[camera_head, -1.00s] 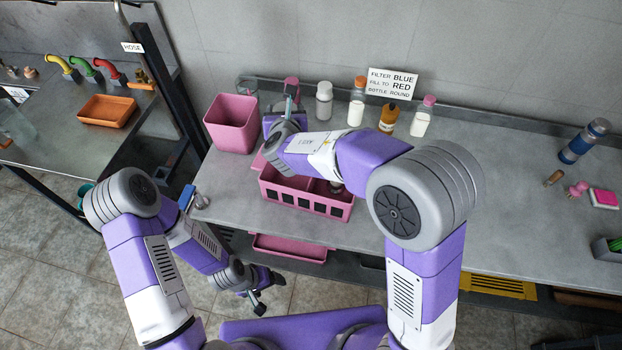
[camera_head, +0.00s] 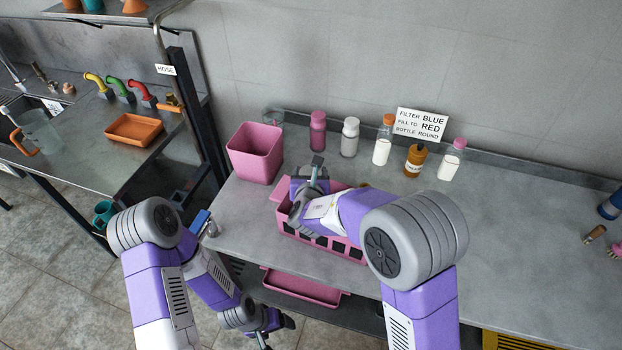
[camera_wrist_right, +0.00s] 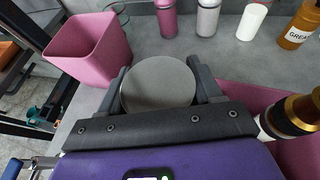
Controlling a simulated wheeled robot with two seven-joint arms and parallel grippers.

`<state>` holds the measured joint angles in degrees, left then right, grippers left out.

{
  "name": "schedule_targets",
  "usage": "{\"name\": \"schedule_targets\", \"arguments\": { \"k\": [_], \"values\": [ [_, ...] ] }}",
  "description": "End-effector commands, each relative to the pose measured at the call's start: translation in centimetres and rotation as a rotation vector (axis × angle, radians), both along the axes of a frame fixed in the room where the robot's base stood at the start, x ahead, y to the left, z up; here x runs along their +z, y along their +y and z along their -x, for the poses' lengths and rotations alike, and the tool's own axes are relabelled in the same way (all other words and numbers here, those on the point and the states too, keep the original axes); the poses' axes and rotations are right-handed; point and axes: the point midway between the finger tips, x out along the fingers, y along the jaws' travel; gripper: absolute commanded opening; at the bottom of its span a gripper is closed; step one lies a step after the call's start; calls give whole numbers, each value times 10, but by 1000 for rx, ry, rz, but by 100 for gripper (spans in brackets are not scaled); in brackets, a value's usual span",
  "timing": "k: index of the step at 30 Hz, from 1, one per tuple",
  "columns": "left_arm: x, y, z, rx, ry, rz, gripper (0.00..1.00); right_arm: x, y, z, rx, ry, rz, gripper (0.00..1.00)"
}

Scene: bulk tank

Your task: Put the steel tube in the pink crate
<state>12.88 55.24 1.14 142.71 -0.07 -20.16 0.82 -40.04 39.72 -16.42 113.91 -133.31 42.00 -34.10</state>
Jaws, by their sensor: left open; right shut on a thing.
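The pink crate (camera_head: 318,245), low with slotted sides, stands on the bench; my right arm hides much of it. Its pink wall also shows at the right of the wrist view (camera_wrist_right: 240,95). My right gripper (camera_head: 317,172) is over the crate's back left part. In the wrist view, its fingers (camera_wrist_right: 160,75) are shut on a grey round-ended thing (camera_wrist_right: 157,84), seen end-on, which looks like the steel tube. Its length and lower end are hidden. My left gripper (camera_head: 276,333) is open and empty, low in front of the bench.
A tall pink bin (camera_head: 255,153) stands left of the crate. Several bottles (camera_head: 382,145) line the back wall by a sign (camera_head: 421,125). A dark bottle with a gold band (camera_wrist_right: 290,115) is at the crate in the wrist view.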

Motion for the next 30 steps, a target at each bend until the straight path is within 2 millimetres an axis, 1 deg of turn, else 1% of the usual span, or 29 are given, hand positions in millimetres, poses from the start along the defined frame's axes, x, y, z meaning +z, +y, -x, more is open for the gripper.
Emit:
{"name": "schedule_targets", "arguments": {
  "k": [1,2,8,14,15,19,20,30],
  "values": [
    [-3,0,0,0,0,0,81,-7,0,0,-1,-1,0,5],
    [-4,0,0,0,0,0,81,-9,0,0,-1,-1,0,5],
    [-2,0,0,0,0,0,81,-7,0,0,-1,-3,-2,5],
    [-9,0,0,0,0,0,81,-12,0,0,-1,-3,-2,5],
    [-8,0,0,0,0,0,81,-12,0,0,0,0,-1,69],
    [-7,0,0,0,0,0,81,-12,0,0,0,0,-1,89],
    [-7,0,0,0,0,0,81,-12,0,0,0,0,-1,90],
    [-4,0,0,0,0,0,81,-9,0,0,0,0,-1,90]
  ]
}}
